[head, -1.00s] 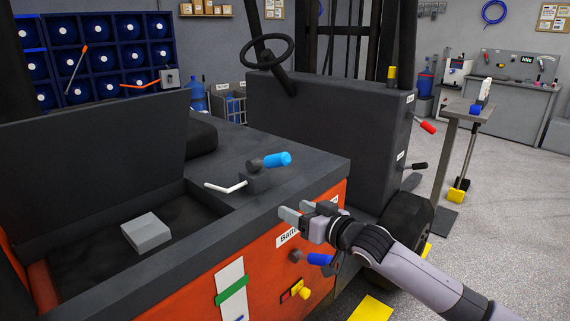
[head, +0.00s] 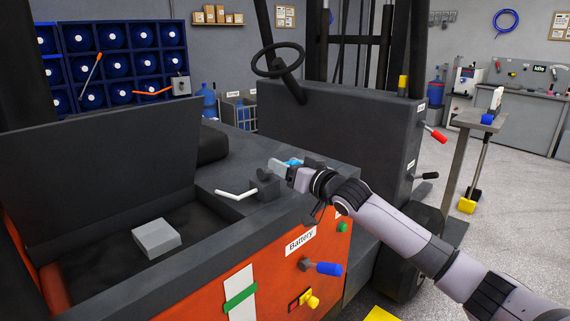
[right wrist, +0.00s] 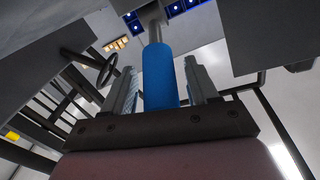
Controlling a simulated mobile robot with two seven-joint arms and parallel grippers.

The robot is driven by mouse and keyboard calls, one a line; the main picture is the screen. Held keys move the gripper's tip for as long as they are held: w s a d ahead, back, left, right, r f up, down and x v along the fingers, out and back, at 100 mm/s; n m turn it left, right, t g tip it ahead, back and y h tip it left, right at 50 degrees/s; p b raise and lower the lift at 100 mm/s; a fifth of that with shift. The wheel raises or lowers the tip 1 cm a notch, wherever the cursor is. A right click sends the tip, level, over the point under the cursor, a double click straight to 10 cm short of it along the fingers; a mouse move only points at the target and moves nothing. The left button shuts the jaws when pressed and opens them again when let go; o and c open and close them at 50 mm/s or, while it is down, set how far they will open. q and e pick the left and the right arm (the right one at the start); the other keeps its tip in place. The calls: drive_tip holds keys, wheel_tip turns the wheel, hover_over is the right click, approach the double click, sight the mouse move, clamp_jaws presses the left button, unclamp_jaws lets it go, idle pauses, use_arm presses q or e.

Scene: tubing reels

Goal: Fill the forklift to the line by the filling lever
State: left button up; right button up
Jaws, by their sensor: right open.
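The forklift's orange front (head: 210,306) carries a "Battery" label and a white strip gauge (head: 238,278) with a green line marker (head: 240,298). On its dark top is a valve block (head: 265,188) with a white spout (head: 236,193) toward the open compartment. The lever with a light-blue handle (head: 291,161) is mostly hidden by my right gripper (head: 289,168) in the head view. In the right wrist view the blue handle (right wrist: 159,76) stands between the two open fingers (right wrist: 160,80), with gaps visible at both sides. My left gripper is not in view.
A second lever with a dark-blue handle (head: 328,268) and a yellow knob (head: 312,301) stick out below the label. Red (head: 437,135) and black (head: 427,176) levers are on the right cowl. A grey box (head: 156,238) lies in the open compartment, beside its raised lid (head: 100,165).

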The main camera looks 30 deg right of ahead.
drive_tip(key=shift+w+a, duration=0.1)
drive_tip(key=shift+w, duration=0.4)
drive_tip(key=shift+c, duration=0.3)
clamp_jaws()
drive_tip(key=shift+f+b, duration=0.25)
drive_tip(key=shift+b, duration=0.25)
drive_tip(key=f+t+b, duration=0.1)
drive_tip(key=b, duration=0.2)
drive_tip(key=s+f+t+b, duration=0.1)
drive_tip(key=f+t+b, duration=0.1)
drive_tip(key=b, duration=0.2)
drive_tip(key=shift+f+m+t+b, duration=0.2)
drive_tip(key=shift+m+t+b, duration=0.1)
drive_tip(key=shift+t+b, duration=0.5)
drive_tip(key=t+b, duration=0.1)
drive_tip(key=b, duration=0.2)
drive_tip(key=f+t+b, duration=0.1)
drive_tip(key=b, duration=0.2)
drive_tip(key=shift+s+f+m+t, duration=0.1)
drive_tip(key=shift+f+m+t, duration=0.1)
drive_tip(key=shift+m+t, duration=0.1)
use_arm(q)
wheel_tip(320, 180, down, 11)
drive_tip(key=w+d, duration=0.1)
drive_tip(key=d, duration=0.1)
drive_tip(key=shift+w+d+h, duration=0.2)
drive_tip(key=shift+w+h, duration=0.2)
